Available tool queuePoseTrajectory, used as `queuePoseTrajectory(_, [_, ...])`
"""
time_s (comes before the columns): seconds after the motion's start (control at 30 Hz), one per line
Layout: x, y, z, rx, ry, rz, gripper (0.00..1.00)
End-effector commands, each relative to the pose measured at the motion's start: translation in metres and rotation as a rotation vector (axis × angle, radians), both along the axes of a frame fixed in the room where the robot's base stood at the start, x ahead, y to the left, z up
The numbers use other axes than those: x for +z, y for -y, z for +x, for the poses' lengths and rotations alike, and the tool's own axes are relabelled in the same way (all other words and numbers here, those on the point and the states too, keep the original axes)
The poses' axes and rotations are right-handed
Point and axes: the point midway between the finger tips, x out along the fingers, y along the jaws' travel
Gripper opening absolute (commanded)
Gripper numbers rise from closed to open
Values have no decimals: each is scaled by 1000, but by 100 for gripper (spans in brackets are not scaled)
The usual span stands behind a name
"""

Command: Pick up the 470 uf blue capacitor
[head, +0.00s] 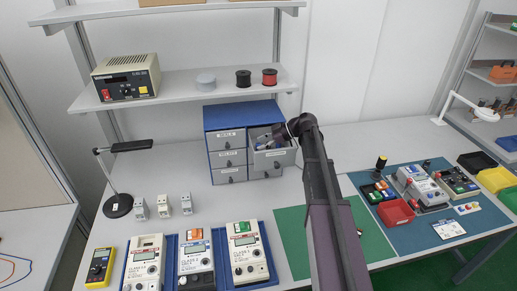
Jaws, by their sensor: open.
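My gripper (268,139) is open and small in the head view. It is at the mouth of a pulled-out upper right drawer (274,159) of the blue and grey drawer cabinet (240,110). My arm comes from the bottom of the picture and bends down at the elbow toward this drawer. I cannot make out the 470 uf blue capacitor. The drawer's inside is largely hidden by my gripper and the drawer front, and whatever lies in it is too small to tell.
Energy meters (195,262) stand on blue trays at the front left. A green mat (291,231) lies beside my arm. A blue mat (402,238) with a red bin (395,212) and devices is at right. A shelf (183,94) hangs above left of the cabinet.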

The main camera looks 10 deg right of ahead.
Motion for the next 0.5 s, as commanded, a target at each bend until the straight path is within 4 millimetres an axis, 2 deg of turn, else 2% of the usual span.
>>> queuePoseTrajectory(0.27, [0,1,0,0,0,0,68])
queuePoseTrajectory(0.3, [0,1,0,-1,0,0,65])
queuePoseTrajectory(0.5, [0,1,0,-1,0,0,6])
